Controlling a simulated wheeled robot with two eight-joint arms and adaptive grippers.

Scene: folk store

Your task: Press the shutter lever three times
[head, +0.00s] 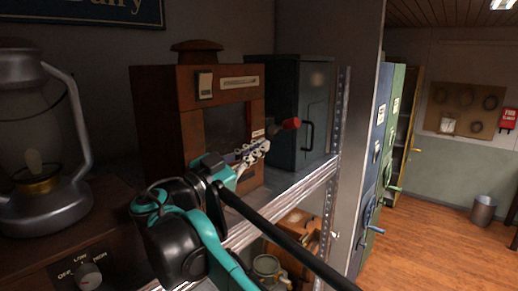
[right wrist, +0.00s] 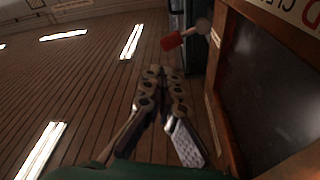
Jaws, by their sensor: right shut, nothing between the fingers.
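The shutter lever (head: 291,123) has a red knob and sticks out at the right side of a brown wooden box (head: 157,118) with a dark window. My right gripper (head: 264,146) is in front of the box's lower right part, below and left of the knob. Its fingers (right wrist: 163,72) are shut and empty, with a small visible gap to the knob. My left gripper is not in view.
A dark grey metal cabinet (head: 286,95) stands right of the box on the same shelf. A lantern (head: 35,120) and a rotary knob (head: 90,275) are at the left. The metal shelf edge (head: 305,187) runs below my gripper. Open floor (head: 430,240) lies to the right.

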